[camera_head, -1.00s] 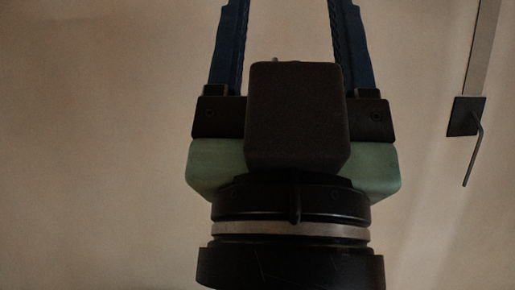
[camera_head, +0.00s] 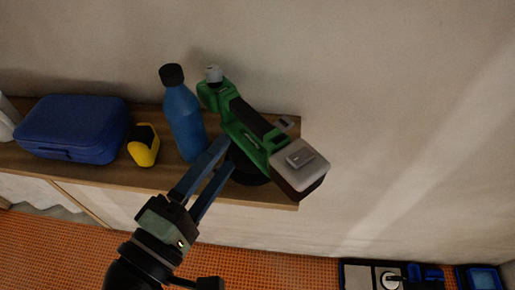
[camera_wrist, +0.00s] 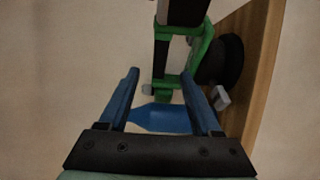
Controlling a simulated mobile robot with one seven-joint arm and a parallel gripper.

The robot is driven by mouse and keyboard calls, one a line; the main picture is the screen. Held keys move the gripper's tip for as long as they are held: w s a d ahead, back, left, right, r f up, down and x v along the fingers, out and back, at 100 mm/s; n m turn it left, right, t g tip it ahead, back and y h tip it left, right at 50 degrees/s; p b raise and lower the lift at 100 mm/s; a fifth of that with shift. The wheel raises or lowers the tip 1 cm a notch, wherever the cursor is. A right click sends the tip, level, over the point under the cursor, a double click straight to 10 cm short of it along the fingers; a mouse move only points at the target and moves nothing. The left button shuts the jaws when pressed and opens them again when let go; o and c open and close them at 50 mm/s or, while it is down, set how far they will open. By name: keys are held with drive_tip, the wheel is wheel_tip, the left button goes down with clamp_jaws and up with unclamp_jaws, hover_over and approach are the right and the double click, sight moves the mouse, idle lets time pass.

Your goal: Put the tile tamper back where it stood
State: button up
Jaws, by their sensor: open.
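The tile tamper (camera_head: 246,124) is a green tool with a black grip, a grey block at one end and a round black base. It stands at the right end of a wooden shelf (camera_head: 150,178), its base on the wood. My gripper (camera_head: 229,153) is open, its blue fingers pointing at the tamper's near side. In the wrist view the tamper's green frame (camera_wrist: 190,55) and black base (camera_wrist: 220,62) show ahead of my open gripper (camera_wrist: 160,74). I cannot tell whether the fingers touch the tamper or straddle part of it.
A blue bottle (camera_head: 183,115) stands close to the tamper's left. A yellow and black tape measure (camera_head: 143,147) and a blue case (camera_head: 75,129) sit farther left. The wall (camera_head: 400,90) rises behind. Trays (camera_head: 390,277) lie on the orange floor at lower right.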

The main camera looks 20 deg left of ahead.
sight(257, 113)
drive_tip(key=w+p, duration=0.1)
drive_tip(key=w, duration=0.1)
drive_tip(key=w+p, duration=0.1)
drive_tip(key=w, duration=0.1)
drive_tip(key=w+p, duration=0.1)
drive_tip(key=w, duration=0.2)
drive_tip(key=shift+d+r, duration=0.1)
drive_tip(key=shift+d, duration=0.3)
drive_tip(key=w+p, duration=0.2)
drive_tip(key=w, duration=0.3)
drive_tip(key=shift+w+d+p, duration=0.1)
drive_tip(key=shift+d+p, duration=0.2)
drive_tip(key=shift+p, duration=0.1)
drive_tip(key=shift+w, duration=0.3)
drive_tip(key=shift+c, duration=0.3)
clamp_jaws()
drive_tip(key=shift+r, duration=0.1)
